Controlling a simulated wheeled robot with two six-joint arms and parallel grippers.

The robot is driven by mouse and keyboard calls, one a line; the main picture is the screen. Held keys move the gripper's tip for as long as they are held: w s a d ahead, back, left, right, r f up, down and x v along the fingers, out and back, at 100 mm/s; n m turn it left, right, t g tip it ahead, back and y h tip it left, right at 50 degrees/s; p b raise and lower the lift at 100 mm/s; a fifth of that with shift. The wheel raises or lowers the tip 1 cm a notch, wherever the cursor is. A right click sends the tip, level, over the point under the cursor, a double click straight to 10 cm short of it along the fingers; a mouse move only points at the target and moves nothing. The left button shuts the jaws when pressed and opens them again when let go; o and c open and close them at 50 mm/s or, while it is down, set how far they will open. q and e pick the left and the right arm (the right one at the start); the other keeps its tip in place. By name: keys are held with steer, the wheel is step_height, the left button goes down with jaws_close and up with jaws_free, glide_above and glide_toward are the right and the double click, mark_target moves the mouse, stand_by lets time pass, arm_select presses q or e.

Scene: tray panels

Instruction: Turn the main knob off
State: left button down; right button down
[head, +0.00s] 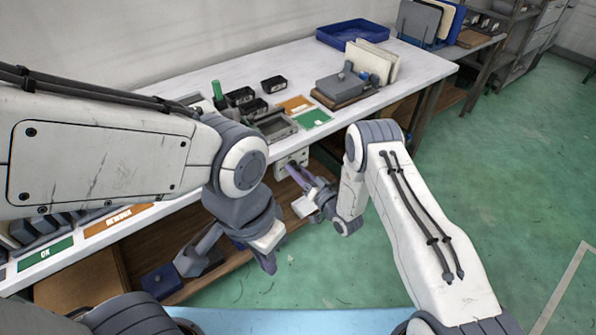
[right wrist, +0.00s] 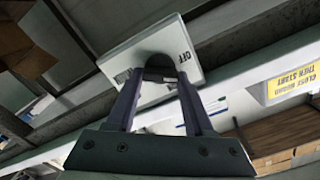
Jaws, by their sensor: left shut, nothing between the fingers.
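The main knob (right wrist: 160,62) is a dark rounded shape on a pale panel (right wrist: 142,42) with an OFF label in the right wrist view. My right gripper (right wrist: 161,78) has one purple finger on each side of the knob, with no clear gap, and is shut on it. The knob's pointing direction is hard to tell. In the head view the panel (head: 282,169) hangs below the bench's front edge, and my right gripper (head: 300,174) reaches it; the knob is hidden there.
The white bench (head: 420,65) carries a green cylinder (head: 217,92), black bins (head: 273,84), a grey fixture (head: 340,86) and a blue tray (head: 350,30). A wooden lower shelf (head: 190,285) lies under it. My left forearm covers part of the bench. Green floor is open at right.

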steer(key=shift+n, duration=0.3)
steer(key=n+b, duration=0.1)
steer(key=n, duration=0.2)
steer(key=shift+s+n+b, duration=0.1)
steer(key=shift+n+b, duration=0.4)
steer(key=shift+n, duration=0.9)
steer(key=shift+c, duration=1.4)
jaws_free()
steer(key=v, duration=1)
steer(key=shift+s, duration=0.2)
steer(key=shift+d, duration=0.1)
